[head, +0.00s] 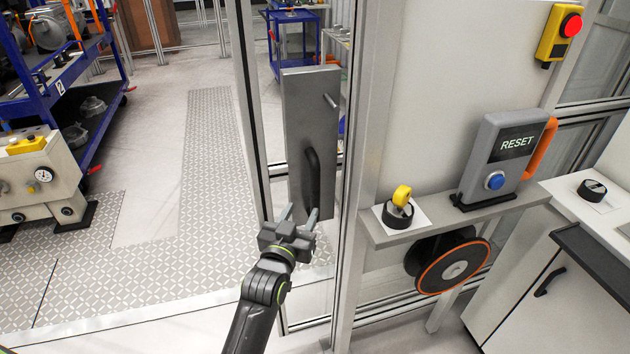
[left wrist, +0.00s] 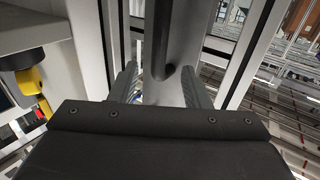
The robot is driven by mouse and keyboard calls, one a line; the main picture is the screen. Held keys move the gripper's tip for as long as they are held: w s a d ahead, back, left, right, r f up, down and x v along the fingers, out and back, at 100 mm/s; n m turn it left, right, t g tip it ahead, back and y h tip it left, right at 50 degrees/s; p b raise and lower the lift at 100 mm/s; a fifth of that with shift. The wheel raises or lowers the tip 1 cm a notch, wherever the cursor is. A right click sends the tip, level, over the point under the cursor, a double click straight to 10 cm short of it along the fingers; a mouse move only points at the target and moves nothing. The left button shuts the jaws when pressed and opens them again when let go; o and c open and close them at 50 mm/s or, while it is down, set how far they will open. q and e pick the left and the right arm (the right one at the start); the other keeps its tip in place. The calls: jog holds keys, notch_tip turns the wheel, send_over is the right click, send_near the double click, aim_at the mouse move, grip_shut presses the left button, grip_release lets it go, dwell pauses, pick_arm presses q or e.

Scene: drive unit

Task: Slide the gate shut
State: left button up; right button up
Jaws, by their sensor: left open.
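The gate (head: 247,110) is a metal-framed panel beside the fixed post in the head view. It carries a tall grey plate (head: 308,95) with a black upright handle (head: 313,175). My left gripper (head: 299,214) is open at the lower end of the handle, with its fingers pointing up towards the plate. In the left wrist view, the dark handle (left wrist: 159,45) stands between and beyond the two open fingers (left wrist: 158,88). I cannot tell whether a finger touches it. My right gripper is not in view.
Right of the post (head: 362,150), a shelf (head: 430,222) holds a key switch (head: 398,210) and a RESET box (head: 500,150). A yellow stop-button box (head: 558,35) is above. Left of the gate is open floor (head: 150,200), with a blue rack (head: 85,75) and a beige machine (head: 40,180).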

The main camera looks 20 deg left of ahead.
aim_at(314, 188)
pick_arm(q)
jog(key=w, duration=1.1)
jog(key=shift+w, duration=0.25)
grip_shut()
